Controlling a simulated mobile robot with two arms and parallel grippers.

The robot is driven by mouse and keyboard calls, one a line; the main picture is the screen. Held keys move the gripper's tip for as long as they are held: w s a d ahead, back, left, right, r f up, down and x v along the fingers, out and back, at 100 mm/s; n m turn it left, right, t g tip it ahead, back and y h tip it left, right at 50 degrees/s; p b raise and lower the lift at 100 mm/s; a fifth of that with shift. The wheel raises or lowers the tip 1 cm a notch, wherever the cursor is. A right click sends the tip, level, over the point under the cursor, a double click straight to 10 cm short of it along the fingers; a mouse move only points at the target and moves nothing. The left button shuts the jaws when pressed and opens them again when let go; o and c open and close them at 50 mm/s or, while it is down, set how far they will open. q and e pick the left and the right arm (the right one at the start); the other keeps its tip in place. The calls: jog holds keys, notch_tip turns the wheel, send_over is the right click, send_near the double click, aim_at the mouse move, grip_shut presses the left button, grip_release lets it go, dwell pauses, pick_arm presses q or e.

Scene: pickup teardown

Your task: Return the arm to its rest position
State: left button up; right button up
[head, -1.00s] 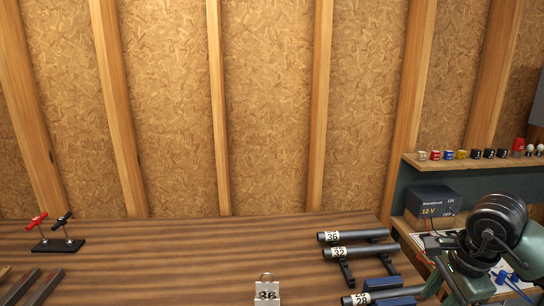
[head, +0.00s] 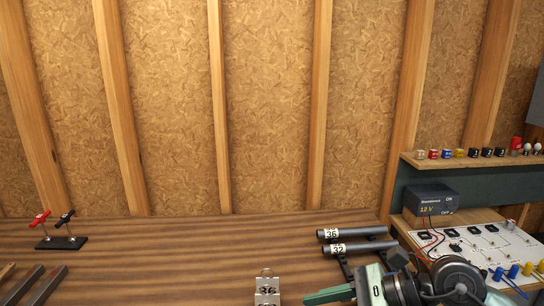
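My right arm comes in from the lower right of the head view, its green and black links over the table's right side. I cannot tell whether the gripper is open or shut, and no held thing shows. My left arm and gripper are not in view.
Dark tubes marked 36 (head: 352,232) and 32 (head: 358,247) lie on a rack at the wooden table's (head: 190,250) right. A red and black clamp stand (head: 60,240) is at left. A 12 V supply (head: 432,200) and circuit board (head: 480,245) stand right. The table's middle is clear.

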jog(key=s+a+r+m+y, duration=0.1)
jog(key=a+r+m+y, duration=0.2)
jog(key=a+r+y, duration=0.1)
jog(key=w+d+r+m+t+y, duration=0.1)
jog(key=w+d+r+m+t, duration=0.1)
jog(key=r+m+t, duration=0.4)
jog(key=w+d+r+m+t, duration=0.1)
jog(key=d+r+m+t, duration=0.15)
jog(key=m+t, duration=0.6)
jog(key=w+d+f+m+h, duration=0.1)
jog(key=d+f+m+h, duration=0.7)
jog(key=m, duration=0.5)
jog(key=w+d+f+m+h, duration=0.1)
jog(key=d+f+m+h, duration=0.4)
jog(key=f+m+h, duration=0.6)
jog(key=s+d+f+m+g, duration=0.2)
jog(key=s+f+m+g, duration=0.5)
jog(key=s+f, duration=0.4)
jog(key=s+a+f+m+g+y, duration=0.25)
jog(key=s+f+g, duration=0.5)
jog(key=s, duration=0.45)
notch_tip(320, 180, down, 27)
jog(key=s, duration=0.3)
jog(key=s+d+f+g, duration=0.1)
jog(key=s+d+f, duration=0.1)
jog(key=s+f, duration=1.4)
jog(key=shift+s+d+f+g, duration=0.15)
jog(key=shift+s+f+g, duration=0.15)
jog(key=shift+g, duration=0.1)
